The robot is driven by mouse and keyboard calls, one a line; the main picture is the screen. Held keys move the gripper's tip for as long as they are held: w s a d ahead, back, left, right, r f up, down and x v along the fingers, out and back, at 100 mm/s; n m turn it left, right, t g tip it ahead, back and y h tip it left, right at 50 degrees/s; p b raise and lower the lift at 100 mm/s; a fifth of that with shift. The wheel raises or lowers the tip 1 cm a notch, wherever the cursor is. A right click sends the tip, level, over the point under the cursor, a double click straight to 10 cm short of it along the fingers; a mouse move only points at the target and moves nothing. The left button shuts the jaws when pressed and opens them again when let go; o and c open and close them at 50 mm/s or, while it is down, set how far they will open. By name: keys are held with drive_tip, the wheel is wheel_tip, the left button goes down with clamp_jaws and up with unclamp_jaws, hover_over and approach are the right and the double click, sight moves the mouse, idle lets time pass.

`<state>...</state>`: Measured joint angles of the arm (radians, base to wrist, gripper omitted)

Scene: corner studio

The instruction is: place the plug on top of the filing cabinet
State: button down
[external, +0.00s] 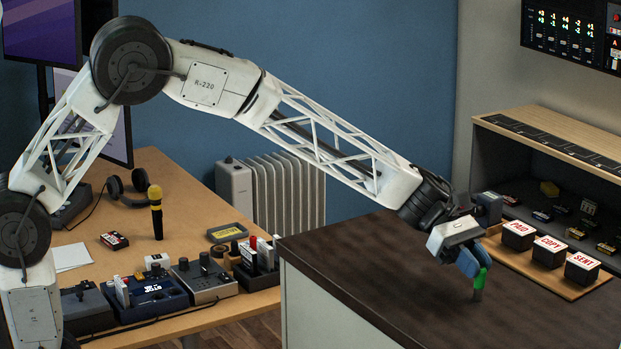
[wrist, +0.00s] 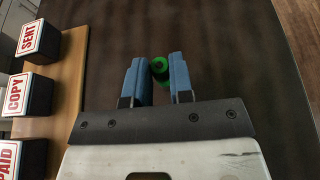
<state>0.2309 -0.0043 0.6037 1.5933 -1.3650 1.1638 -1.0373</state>
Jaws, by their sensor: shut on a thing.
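The plug (external: 481,279) is a small green piece with a greyish lower end, held upright or nearly so. In the wrist view the green plug (wrist: 159,67) sits between the two blue fingers. My gripper (external: 473,267) is shut on it and points down over the dark top of the pale-sided filing cabinet (external: 390,265). The dark top (wrist: 225,60) also fills most of the wrist view. The plug's lower end is at or just above this top; I cannot tell whether it touches. The fingers hide part of the plug.
Black stamp blocks marked PAID (external: 517,236), COPY (external: 549,252) and SENT (external: 582,267) stand on a wooden board at the right, beside an open shelf (external: 560,150). The cabinet top is clear around the plug. A wooden desk (external: 195,210) with devices and a microphone (external: 156,213) stands at left.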

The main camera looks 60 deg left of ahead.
drive_tip(key=c, duration=1)
unclamp_jaws()
drive_tip(key=shift+r, duration=0.2)
drive_tip(key=v, duration=1.2)
drive_tip(key=shift+a, duration=0.1)
drive_tip(key=s+a+f+m+t+y, duration=0.1)
drive_tip(key=s+a+m+y, duration=0.3)
drive_tip(key=s, duration=1.1)
drive_tip(key=s+a+f+m+y, duration=0.1)
drive_tip(key=s+a+m+y, duration=0.4)
drive_tip(key=s, duration=1)
drive_tip(key=s+a+f+m+t+y, duration=0.1)
drive_tip(key=s+a+m+y, duration=0.3)
drive_tip(key=s+a+m, duration=0.5)
drive_tip(key=s+a, duration=0.4)
drive_tip(key=s, duration=0.2)
drive_tip(key=shift+t, duration=0.3)
